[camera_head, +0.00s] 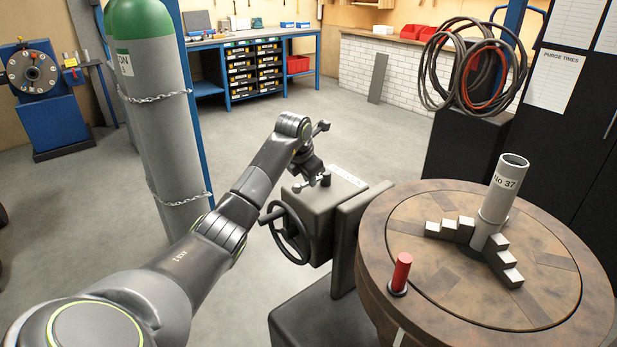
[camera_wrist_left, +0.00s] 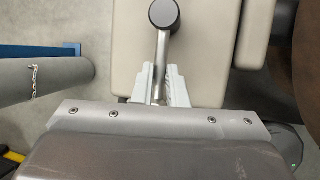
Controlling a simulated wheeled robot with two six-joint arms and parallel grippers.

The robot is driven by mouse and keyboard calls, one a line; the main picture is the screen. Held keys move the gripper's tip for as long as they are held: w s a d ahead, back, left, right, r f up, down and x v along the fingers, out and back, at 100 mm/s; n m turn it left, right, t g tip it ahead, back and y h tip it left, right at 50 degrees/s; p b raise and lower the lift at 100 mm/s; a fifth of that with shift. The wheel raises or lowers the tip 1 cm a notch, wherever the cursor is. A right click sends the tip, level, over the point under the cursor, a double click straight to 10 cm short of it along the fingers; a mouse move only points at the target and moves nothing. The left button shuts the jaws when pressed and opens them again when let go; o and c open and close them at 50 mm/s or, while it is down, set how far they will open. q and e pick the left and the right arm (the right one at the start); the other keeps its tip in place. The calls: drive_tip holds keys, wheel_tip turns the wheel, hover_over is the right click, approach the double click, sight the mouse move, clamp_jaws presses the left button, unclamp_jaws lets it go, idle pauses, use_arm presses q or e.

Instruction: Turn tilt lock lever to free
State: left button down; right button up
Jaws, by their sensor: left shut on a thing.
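The tilt lock lever shows in the left wrist view as a metal rod with a dark round knob (camera_wrist_left: 164,14), over the top of a pale grey housing (camera_wrist_left: 205,50). The jaws of my left gripper (camera_wrist_left: 161,84) are shut on the rod below the knob, one jaw on each side. In the head view my left gripper (camera_head: 312,178) is at the top left of the grey gearbox housing (camera_head: 332,205), where most of the lever is hidden. A white label (camera_head: 348,175) lies on the housing's top; its writing is too small to read. My right gripper is out of view.
A dark handwheel (camera_head: 287,236) stands on the housing's left side. To the right is a round turntable (camera_head: 540,300) with a grey pipe marked No 37 (camera_head: 499,196), stepped jaws and a red-handled peg (camera_head: 401,271). Chained gas cylinders (camera_head: 165,110) stand at left. Open floor lies behind.

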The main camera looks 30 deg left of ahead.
use_arm(q)
drive_tip(key=c, duration=1.5)
unclamp_jaws()
drive_tip(key=shift+d, duration=0.1)
drive_tip(key=shift+o, duration=0.2)
drive_tip(key=shift+r, duration=0.1)
drive_tip(key=p+v, duration=0.1)
drive_tip(key=v, duration=1.6)
drive_tip(key=shift+p, duration=0.3)
